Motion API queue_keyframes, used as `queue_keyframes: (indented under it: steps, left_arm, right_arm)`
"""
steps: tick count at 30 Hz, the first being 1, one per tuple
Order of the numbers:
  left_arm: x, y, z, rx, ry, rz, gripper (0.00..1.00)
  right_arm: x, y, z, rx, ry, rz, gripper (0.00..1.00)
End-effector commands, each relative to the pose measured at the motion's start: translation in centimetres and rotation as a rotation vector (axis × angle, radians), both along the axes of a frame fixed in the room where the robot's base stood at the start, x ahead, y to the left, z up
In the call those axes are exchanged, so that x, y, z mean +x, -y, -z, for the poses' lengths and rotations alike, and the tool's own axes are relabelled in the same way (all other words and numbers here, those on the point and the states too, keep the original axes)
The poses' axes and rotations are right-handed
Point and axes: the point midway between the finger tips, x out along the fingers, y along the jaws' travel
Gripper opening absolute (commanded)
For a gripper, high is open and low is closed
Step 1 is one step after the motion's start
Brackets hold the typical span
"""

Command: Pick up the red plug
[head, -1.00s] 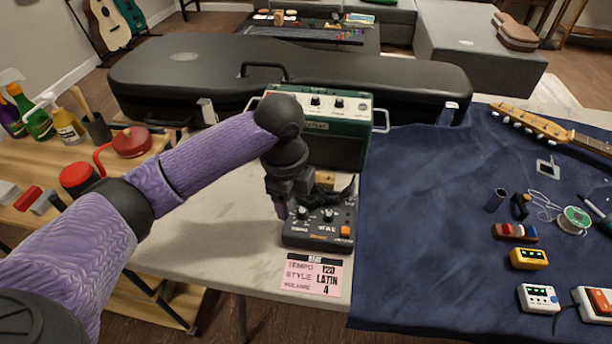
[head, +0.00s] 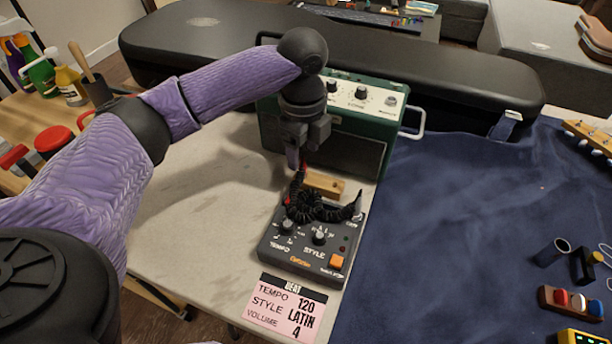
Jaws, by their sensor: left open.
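My left gripper (head: 297,157) points down, open, in front of the green amplifier. A small red piece (head: 305,168), likely the red plug, shows right beside its fingertips, at the upper end of a black coiled cable (head: 310,203). I cannot tell whether the plug sits between the fingers, as they partly hide it. The cable lies over the back of a dark drum-machine pedal (head: 310,258) with knobs and an orange button. My right gripper is not in view.
The green amplifier (head: 398,118) stands behind the pedal, with a wooden block (head: 325,184) before it. A pink card (head: 284,310) lies in front. A black guitar case (head: 450,75) closes off the back. The blue cloth (head: 450,220) is mostly clear nearby.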

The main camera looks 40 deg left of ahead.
Motion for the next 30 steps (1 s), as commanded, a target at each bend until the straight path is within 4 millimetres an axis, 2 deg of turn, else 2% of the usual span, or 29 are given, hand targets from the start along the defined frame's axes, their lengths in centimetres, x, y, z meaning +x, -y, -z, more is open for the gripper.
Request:
queue_keyframes:
  steps: [1, 5, 11, 14, 18, 21, 30]
  left_arm:
    - [-0.1, -0.1, 1.7, 0.001, -0.006, 0.0, 0.65]
    - [-0.3, 0.0, 4.3, 0.002, -0.006, -0.001, 0.65]
    - [-0.3, 0.0, 4.0, 0.001, 0.0, -0.001, 0.65]
    - [-0.3, 0.0, 3.9, 0.001, 0.001, -0.001, 0.48]
    - [-0.3, 0.0, 3.9, 0.001, 0.0, 0.0, 0.19]
    - [-0.3, 0.0, 3.9, 0.001, 0.0, 0.0, 0.0]
    - [-0.3, 0.0, 3.9, 0.001, 0.0, 0.0, 0.0]
  right_arm:
    - [-0.4, -0.2, 1.3, 0.003, -0.01, 0.001, 0.59]
    - [-0.9, -0.3, 3.0, 0.005, -0.024, 0.003, 0.59]
    - [-0.7, -0.2, 2.7, 0.003, -0.019, 0.001, 0.59]
    - [-0.6, 0.0, 2.7, 0.0, -0.017, 0.0, 0.59]
    - [-0.4, 0.3, 2.7, -0.004, -0.015, -0.002, 0.59]
    - [-0.3, 0.4, 2.7, -0.006, -0.012, -0.003, 0.59]
    - [-0.3, 0.6, 2.7, -0.008, -0.013, -0.004, 0.59]
